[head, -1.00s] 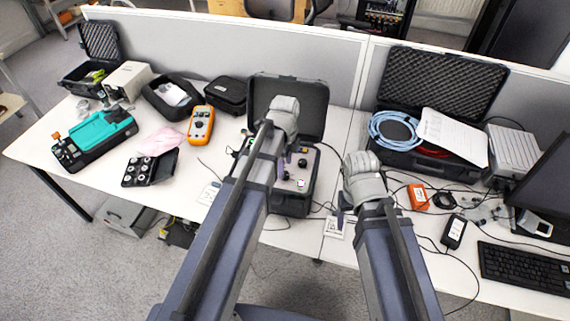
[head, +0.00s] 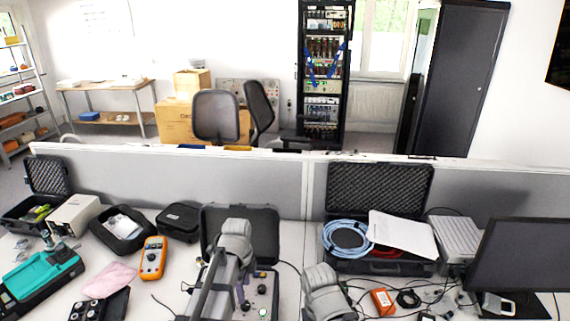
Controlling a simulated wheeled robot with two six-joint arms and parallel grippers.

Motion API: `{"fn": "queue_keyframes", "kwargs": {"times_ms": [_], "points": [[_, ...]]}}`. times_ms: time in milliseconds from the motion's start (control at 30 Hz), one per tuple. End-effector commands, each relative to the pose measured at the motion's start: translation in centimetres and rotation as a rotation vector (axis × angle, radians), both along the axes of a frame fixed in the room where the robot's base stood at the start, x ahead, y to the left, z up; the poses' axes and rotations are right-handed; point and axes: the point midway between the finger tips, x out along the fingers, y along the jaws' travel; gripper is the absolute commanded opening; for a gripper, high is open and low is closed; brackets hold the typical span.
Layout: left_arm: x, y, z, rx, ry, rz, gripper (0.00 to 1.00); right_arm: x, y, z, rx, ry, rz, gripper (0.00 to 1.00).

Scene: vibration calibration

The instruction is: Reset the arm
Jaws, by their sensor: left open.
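My left arm reaches in from the bottom, its grey wrist over the open black instrument case (head: 268,222). My left gripper (head: 242,294) is open beside the case's dark control panel (head: 263,290), which has round knobs. Its fingers are partly hidden by the arm, and I see nothing held. My right arm's grey wrist (head: 322,284) shows at the bottom centre, right of that case. The right gripper's fingers are hidden or below the frame edge.
An orange multimeter (head: 153,258), pink cloth (head: 108,280) and teal device (head: 40,278) lie left. A foam-lined case (head: 378,188) with blue cable (head: 346,238), and a monitor (head: 530,262), stand right. A grey partition (head: 120,182) runs behind the desk.

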Motion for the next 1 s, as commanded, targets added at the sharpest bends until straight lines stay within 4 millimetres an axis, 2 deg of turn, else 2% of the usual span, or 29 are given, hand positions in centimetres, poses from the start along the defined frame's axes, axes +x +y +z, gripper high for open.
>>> {"fn": "queue_keyframes", "kwargs": {"times_ms": [167, 400, 600, 800, 1000], "points": [[-3.3, -3.0, -0.4, 0.021, 0.006, 0.246, 0.67, 0.0, 0.0, -0.4, 0.000, 0.000, 0.000, 0.67], [-8.9, -7.3, -0.9, 0.068, -0.004, 0.748, 0.67, 0.0, 0.0, -1.0, 0.000, 0.000, 0.000, 0.67], [-12.4, -9.4, -1.2, 0.096, -0.030, 1.086, 0.67, 0.0, 0.0, -1.3, 0.000, 0.000, -0.001, 0.67], [-14.0, -10.2, -1.3, 0.108, -0.049, 1.259, 0.67, 0.0, 0.0, -1.4, 0.000, 0.000, -0.001, 0.67], [-14.1, -10.4, -1.3, 0.109, -0.052, 1.293, 0.67, 0.0, 0.0, -1.4, 0.000, 0.000, -0.001, 0.67]]}}
